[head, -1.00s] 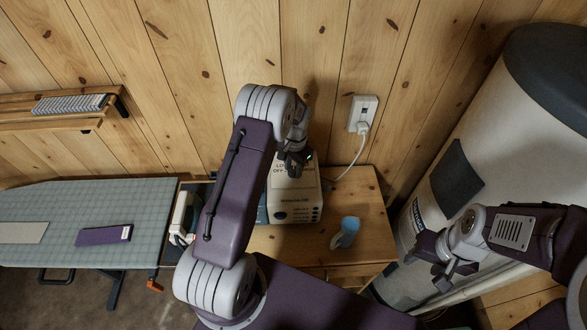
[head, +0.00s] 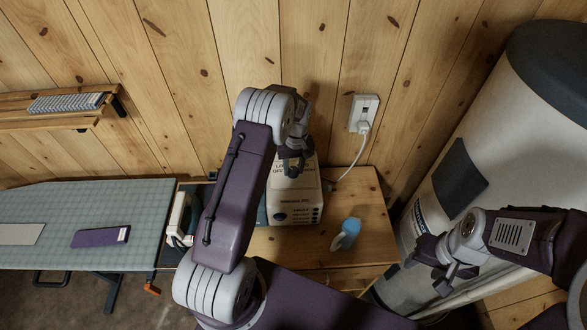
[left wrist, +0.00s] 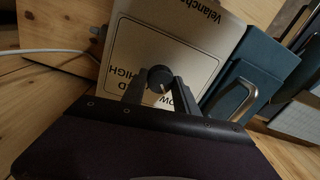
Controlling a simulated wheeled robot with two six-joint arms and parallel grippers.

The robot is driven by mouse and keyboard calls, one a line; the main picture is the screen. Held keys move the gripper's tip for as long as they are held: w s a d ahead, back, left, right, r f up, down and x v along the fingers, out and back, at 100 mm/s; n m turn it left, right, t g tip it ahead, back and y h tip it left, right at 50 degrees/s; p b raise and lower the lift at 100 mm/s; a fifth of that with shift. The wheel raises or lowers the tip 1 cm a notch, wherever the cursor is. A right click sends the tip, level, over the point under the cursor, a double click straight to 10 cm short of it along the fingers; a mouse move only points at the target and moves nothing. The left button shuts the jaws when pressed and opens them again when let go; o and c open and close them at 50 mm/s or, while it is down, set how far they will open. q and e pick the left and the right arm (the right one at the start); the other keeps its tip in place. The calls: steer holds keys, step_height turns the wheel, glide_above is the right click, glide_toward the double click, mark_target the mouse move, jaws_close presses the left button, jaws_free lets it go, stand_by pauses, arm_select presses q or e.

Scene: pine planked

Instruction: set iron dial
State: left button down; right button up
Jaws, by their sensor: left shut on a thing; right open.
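The dial (left wrist: 160,76) is a dark round knob on a pale panel printed with "LOW" and "HIGH", upside down in the left wrist view. The panel belongs to a cream box (head: 294,207) on the wooden cabinet. My left gripper (head: 294,166) is over the box top, its fingers (left wrist: 160,88) shut on the dial from both sides. A light mark shows on the knob; its exact setting is unclear. In the head view the dial is hidden by the gripper. A white iron-like thing (head: 178,217) is at the board's right end. My right gripper (head: 443,273) is open and empty.
A teal case with a metal handle (left wrist: 240,100) stands beside the box. A blue spray-bottle-like thing (head: 347,232) is on the cabinet (head: 370,215). A wall plug and cable (head: 363,120) are behind. The ironing board (head: 60,205) is left; a large white tank (head: 500,140) is right.

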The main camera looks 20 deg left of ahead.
arm_select(q)
steer(key=n, duration=0.4)
steer(key=shift+w+n, duration=0.1)
steer(key=shift+n, duration=0.2)
stand_by(0.4)
steer(key=c, duration=0.9)
jaws_free()
steer(key=shift+c, duration=0.2)
